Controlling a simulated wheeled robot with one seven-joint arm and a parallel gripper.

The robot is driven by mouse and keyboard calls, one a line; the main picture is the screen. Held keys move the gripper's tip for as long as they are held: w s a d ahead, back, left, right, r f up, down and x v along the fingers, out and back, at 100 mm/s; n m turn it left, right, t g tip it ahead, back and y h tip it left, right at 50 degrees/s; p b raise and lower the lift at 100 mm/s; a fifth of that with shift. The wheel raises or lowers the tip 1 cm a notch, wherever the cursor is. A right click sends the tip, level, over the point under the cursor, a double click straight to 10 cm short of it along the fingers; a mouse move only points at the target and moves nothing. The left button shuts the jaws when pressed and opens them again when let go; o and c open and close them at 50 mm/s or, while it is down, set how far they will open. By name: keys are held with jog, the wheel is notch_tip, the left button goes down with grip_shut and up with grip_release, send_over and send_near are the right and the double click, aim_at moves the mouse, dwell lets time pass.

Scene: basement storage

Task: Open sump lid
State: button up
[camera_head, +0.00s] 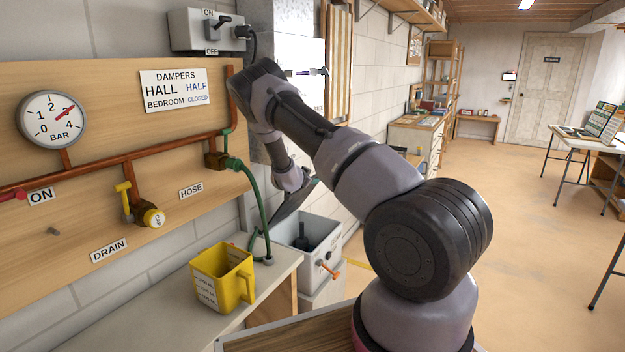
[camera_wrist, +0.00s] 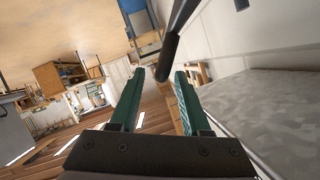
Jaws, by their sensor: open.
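The grey sump box (camera_head: 335,235) stands at the end of the bench in the head view. Its top is uncovered at the front, and a dark upright part shows inside. A dark flat panel (camera_head: 291,206), which looks like the lid, stands steeply tilted over the box's back left side. My gripper is beside the panel's upper end, mostly hidden by my wrist. In the wrist view my gripper (camera_wrist: 157,75) is open, with two green fingers apart. A black bar with a rounded end (camera_wrist: 168,58) shows near the right fingertip; I cannot tell whether they touch.
A yellow jug (camera_head: 220,275) stands on the bench (camera_head: 160,318) left of the box. A green hose (camera_head: 266,205) hangs from the pipe board beside it. An orange-handled valve (camera_head: 328,268) sticks out of the box's front. Open floor (camera_head: 500,200) lies to the right.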

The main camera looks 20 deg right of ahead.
jog(key=v, duration=0.8)
jog(key=shift+r, duration=0.1)
jog(key=s+a+r+n+y, duration=0.1)
jog(key=s+a+r+y, duration=0.3)
jog(key=r, duration=0.5)
jog(key=s+a+r+n+g+y, duration=0.1)
jog(key=s+a+r+y, duration=0.15)
jog(key=s+r, duration=0.45)
jog(key=s+a+r+n+y, duration=0.15)
jog(key=s+r+y, duration=0.3)
jog(key=r, duration=0.55)
jog(key=s+a+r+n, duration=0.1)
jog(key=s+r+n, duration=0.1)
jog(key=s, duration=0.8)
jog(key=s+a+r+n+g, duration=0.1)
jog(key=s+r+n, duration=0.1)
jog(key=s, duration=0.8)
jog(key=s+a+r+n+g, duration=0.1)
jog(key=s+r+n, duration=0.1)
jog(key=s, duration=0.9)
jog(key=shift+a+r, duration=0.4)
jog(key=shift+r, duration=0.05)
